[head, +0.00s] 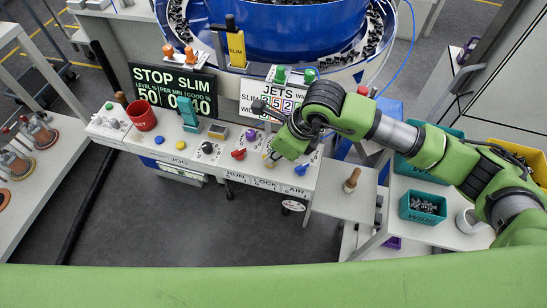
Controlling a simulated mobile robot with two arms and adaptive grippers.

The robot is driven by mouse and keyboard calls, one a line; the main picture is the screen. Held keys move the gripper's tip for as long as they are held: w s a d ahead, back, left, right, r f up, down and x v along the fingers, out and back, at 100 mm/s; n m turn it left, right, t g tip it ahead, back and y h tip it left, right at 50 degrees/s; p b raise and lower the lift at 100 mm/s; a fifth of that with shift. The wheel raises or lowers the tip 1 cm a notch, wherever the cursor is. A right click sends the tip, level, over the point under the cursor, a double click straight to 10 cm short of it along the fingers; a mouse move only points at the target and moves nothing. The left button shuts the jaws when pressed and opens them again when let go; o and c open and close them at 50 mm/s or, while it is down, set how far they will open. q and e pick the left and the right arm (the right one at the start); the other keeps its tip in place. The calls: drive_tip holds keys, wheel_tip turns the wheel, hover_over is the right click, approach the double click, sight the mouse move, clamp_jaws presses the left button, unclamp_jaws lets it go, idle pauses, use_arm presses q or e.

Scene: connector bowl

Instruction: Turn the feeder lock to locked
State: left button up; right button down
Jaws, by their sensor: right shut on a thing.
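The feeder control panel (225,168) runs along the front of the bench, with labels JOG, RUN, LOCK and AIR on its front edge. The feeder lock knob (269,161), pale tan, is above the LOCK label and mostly hidden by my right gripper. My right gripper (270,154) reaches down from the right and is shut on the lock knob. Which way the knob points cannot be told. My left gripper is not in view.
Beside the lock are a red knob (238,154) and a blue knob (301,168). The blue bowl feeder (290,48) is behind. A teal bin (422,207) sits at right.

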drive_tip(key=m+b, duration=0.1)
drive_tip(key=m+t+h+b, duration=0.1)
drive_tip(key=m+b, duration=0.1)
drive_tip(key=shift+s+a+f+m, duration=0.1)
drive_tip(key=shift+a+f+m, duration=0.05)
drive_tip(key=shift+m, duration=0.15)
drive_tip(key=shift+m+t+h+b, duration=0.3)
drive_tip(key=shift+m+h+b, duration=0.2)
drive_tip(key=shift+m+b, duration=0.9)
drive_tip(key=c, duration=2.2)
unclamp_jaws()
drive_tip(key=shift+s+r, duration=0.1)
drive_tip(key=shift+r, duration=0.1)
drive_tip(key=v, duration=1.2)
